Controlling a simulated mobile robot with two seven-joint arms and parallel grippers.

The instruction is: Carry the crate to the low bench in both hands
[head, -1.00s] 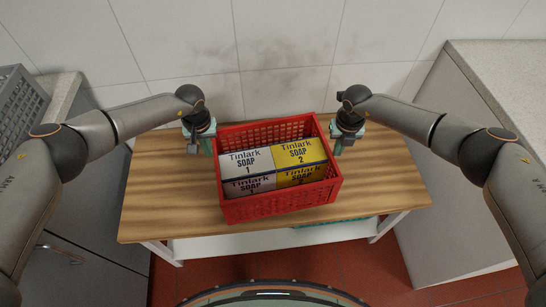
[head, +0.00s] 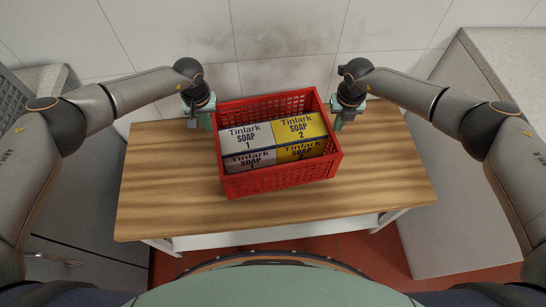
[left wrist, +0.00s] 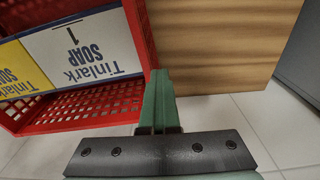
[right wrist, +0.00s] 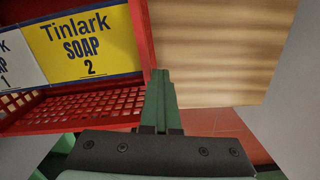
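The red crate (head: 283,181), a lattice-walled box, is over the wooden low bench (head: 165,195), towards its back. I cannot tell whether it rests on the top or hangs just above it. It holds soap boxes, white ones marked 1 (head: 246,135) and yellow ones marked 2 (head: 299,127). My left gripper (head: 208,122) is at the crate's left wall and my right gripper (head: 337,118) at its right wall. In both wrist views the green fingers (left wrist: 157,98) (right wrist: 160,98) are close together where the red wall ends, shut on it. The gripped edges are mostly hidden.
A tiled wall (head: 285,45) stands close behind the bench. A grey cabinet (head: 450,180) is at the right and another (head: 85,190) at the left, with a grey basket (head: 15,105). The bench's front and both ends are bare.

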